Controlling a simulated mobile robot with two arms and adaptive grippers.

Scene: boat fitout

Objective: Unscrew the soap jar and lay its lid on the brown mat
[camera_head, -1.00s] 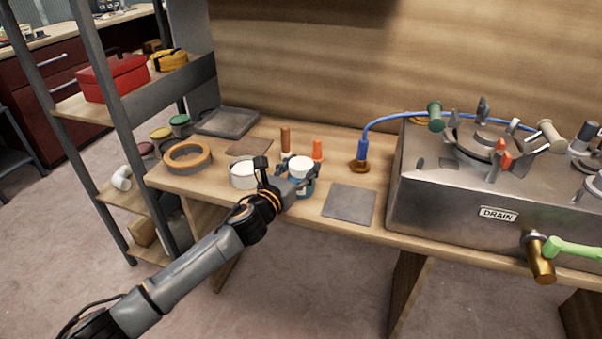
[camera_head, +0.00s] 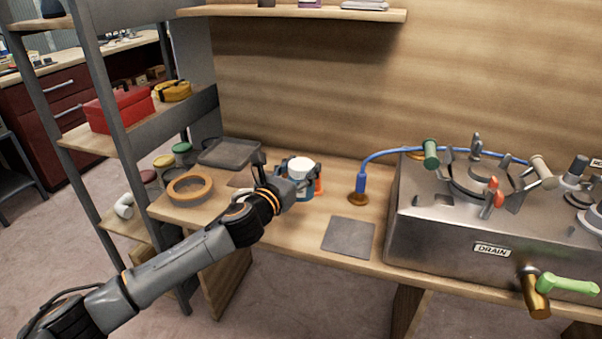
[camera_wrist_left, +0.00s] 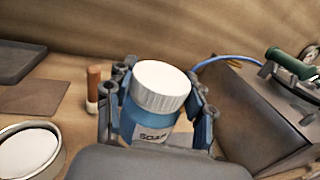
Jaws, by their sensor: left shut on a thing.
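The soap jar (camera_head: 305,192) is blue with a white ribbed lid (camera_head: 301,167); its SOAP label (camera_wrist_left: 151,135) shows in the left wrist view. The lid (camera_wrist_left: 161,84) is on the jar. My left gripper (camera_head: 288,185) is shut around the jar's blue body, one finger on each side, with the lid above the fingers. The jar is upright and looks raised above the bench. The brown mat (camera_wrist_left: 32,97) lies flat and bare at the left in the left wrist view; in the head view my gripper hides most of it (camera_head: 240,180). My right gripper is not in view.
A round white-topped tin (camera_wrist_left: 28,150) and a brown-and-white cylinder (camera_wrist_left: 94,88) stand near the mat. A grey tray (camera_head: 230,152), a wooden ring (camera_head: 190,187) and a bare grey mat (camera_head: 349,237) lie on the bench. The metal drain unit (camera_head: 440,225) blocks the right.

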